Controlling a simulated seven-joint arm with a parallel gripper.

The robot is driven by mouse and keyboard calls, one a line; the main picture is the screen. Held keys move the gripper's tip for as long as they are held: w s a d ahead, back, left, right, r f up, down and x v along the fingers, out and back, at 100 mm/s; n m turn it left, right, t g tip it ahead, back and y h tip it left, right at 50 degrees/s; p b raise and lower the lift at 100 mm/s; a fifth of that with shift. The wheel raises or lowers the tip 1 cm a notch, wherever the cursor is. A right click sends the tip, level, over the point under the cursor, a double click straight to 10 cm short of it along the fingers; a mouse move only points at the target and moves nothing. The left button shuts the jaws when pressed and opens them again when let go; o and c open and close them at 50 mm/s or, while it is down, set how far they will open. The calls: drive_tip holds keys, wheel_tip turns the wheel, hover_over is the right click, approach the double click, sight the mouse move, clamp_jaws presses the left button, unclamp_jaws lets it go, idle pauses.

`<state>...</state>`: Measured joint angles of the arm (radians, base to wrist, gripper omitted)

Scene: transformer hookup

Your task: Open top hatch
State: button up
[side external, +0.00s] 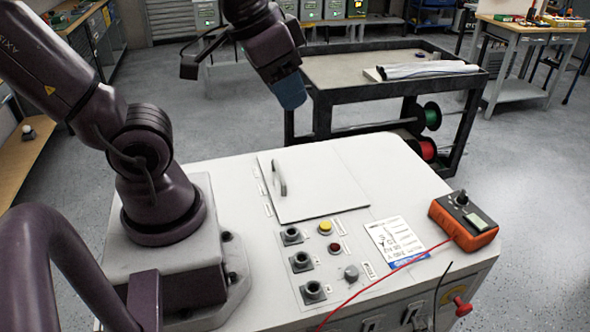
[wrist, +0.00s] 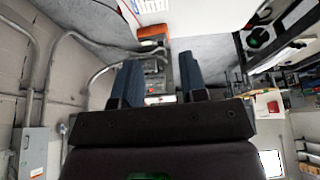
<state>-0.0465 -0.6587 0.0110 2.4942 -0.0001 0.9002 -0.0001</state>
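The top hatch (side external: 318,190) is a white square panel lying flat and closed in the top of the white cabinet (side external: 375,160). Its upright grey handle (side external: 279,177) stands near its left edge. My gripper (side external: 290,92) hangs above and behind the hatch in the side external view, well apart from the handle. In the wrist view my gripper (wrist: 162,78) shows two blue fingers spread apart with nothing between them. The hatch and handle cannot be made out in the wrist view.
Sockets and buttons (side external: 325,228) sit in front of the hatch. An orange meter (side external: 463,221) with a red lead and a paper label (side external: 396,238) lie to the right. A dark cart (side external: 390,75) with cable spools stands behind. Space above the hatch is clear.

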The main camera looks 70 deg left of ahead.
drive_tip(key=w+a+f+n+g, duration=0.5)
drive_tip(key=a+f+n, duration=0.2)
drive_tip(key=a+f, duration=0.3)
drive_tip(key=n+g, duration=0.2)
drive_tip(key=n, duration=0.8)
approach(279, 168)
drive_tip(key=x, duration=0.8)
drive_tip(key=shift+s+f, duration=0.1)
drive_tip(key=shift+f, duration=0.2)
clamp_jaws()
